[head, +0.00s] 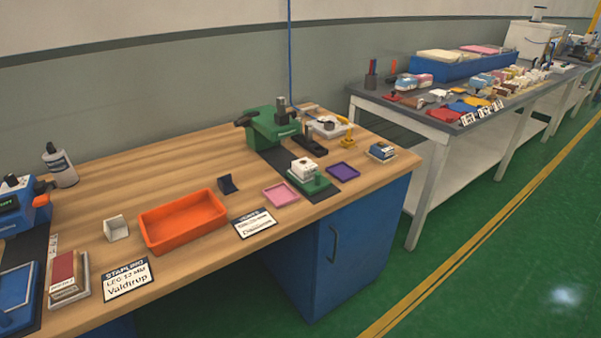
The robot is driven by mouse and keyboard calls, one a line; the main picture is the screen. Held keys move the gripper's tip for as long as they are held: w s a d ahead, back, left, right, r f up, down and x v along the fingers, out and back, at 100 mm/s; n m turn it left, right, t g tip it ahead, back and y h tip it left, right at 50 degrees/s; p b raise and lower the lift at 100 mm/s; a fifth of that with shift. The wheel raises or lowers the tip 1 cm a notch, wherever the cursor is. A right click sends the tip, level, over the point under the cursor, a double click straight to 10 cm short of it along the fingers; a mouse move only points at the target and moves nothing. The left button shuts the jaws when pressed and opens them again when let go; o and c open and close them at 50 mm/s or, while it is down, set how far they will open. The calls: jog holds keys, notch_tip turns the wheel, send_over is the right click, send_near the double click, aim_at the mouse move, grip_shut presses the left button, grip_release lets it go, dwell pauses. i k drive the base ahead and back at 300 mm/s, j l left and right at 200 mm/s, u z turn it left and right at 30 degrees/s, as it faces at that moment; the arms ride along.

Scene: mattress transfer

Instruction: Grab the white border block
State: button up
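Which block is the white border block is not clear from this view. A small white block (116,228) stands on the wooden bench (130,185), left of the orange tray. Another white block (304,168) with dark marks on top sits on a green fixture (316,184) near the bench's right part. A small blue-and-white block (382,151) lies near the bench's right end. Several small light blocks lie on the far grey table, too small to tell apart. My gripper is not in view.
An orange tray (163,244), pink tray (281,194) and purple tray (343,171) lie on the bench. A green machine (268,127) stands behind. Label cards (128,279) lie at the front edge. The grey table (392,108) stands right. Green floor (480,270) is clear.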

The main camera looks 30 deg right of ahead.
aim_at(306, 172)
jog(key=z, duration=0.6)
jog(key=i+j+z, duration=0.15)
jog(key=j+z, duration=0.2)
jog(key=i+j+z, duration=0.1)
jog(key=j+z, duration=0.55)
jog(key=j, duration=1.35)
jog(key=i, duration=0.6)
jog(key=l+z, duration=0.05)
